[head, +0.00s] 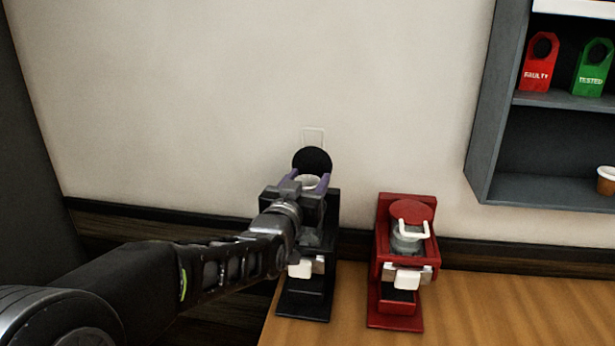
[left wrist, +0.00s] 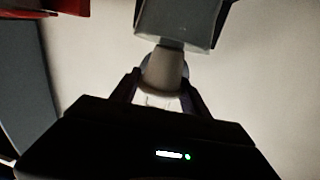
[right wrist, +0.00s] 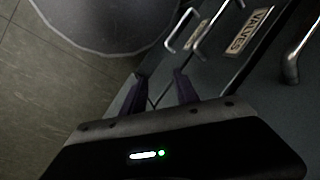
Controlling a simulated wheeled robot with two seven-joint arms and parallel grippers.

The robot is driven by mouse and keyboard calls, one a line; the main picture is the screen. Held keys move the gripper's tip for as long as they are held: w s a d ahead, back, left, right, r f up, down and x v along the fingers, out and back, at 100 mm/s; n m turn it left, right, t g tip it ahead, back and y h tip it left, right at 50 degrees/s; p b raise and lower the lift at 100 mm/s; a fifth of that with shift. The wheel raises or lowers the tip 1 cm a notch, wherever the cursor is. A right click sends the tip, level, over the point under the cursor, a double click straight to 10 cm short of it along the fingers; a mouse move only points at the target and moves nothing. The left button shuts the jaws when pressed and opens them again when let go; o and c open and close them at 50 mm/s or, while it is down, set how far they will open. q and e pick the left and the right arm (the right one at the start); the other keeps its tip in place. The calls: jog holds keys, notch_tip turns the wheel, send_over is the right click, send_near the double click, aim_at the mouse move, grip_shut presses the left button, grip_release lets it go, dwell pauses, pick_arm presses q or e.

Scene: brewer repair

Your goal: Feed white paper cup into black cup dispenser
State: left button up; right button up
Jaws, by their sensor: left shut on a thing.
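The black cup dispenser (head: 331,225) stands at the left end of the wooden counter, with its round black lid (head: 312,159) raised. My left gripper (head: 312,183) is shut on the white paper cup (head: 309,181), above the dispenser's top and in front of the lid. The left wrist view shows the cup (left wrist: 163,72) between the two fingers, its narrow end at a grey part of the dispenser (left wrist: 180,22). I cannot tell whether they touch. My right gripper (right wrist: 160,80) is open and empty, away from the dispenser, near drawer fronts.
A red dispenser (head: 388,260) with a red lid stands close on the right. A grey shelf (head: 540,190) on the wall holds a red tag (head: 538,70), a green tag (head: 590,75) and a brown-and-white cup (head: 606,182). The counter's right part is clear.

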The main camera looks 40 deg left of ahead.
pick_arm(q)
jog(key=shift+f+b, duration=1.85)
jog(key=shift+b, duration=0.1)
jog(key=o, duration=1.4)
jog(key=shift+c, duration=0.2)
jog(key=shift+s+d, duration=0.1)
jog(key=b+v, duration=0.2)
jog(key=v, duration=0.4)
jog(key=shift+s+d, duration=0.15)
jog(key=shift+s, duration=0.1)
jog(key=shift+s+d, duration=0.15)
jog(key=shift+s, duration=0.3)
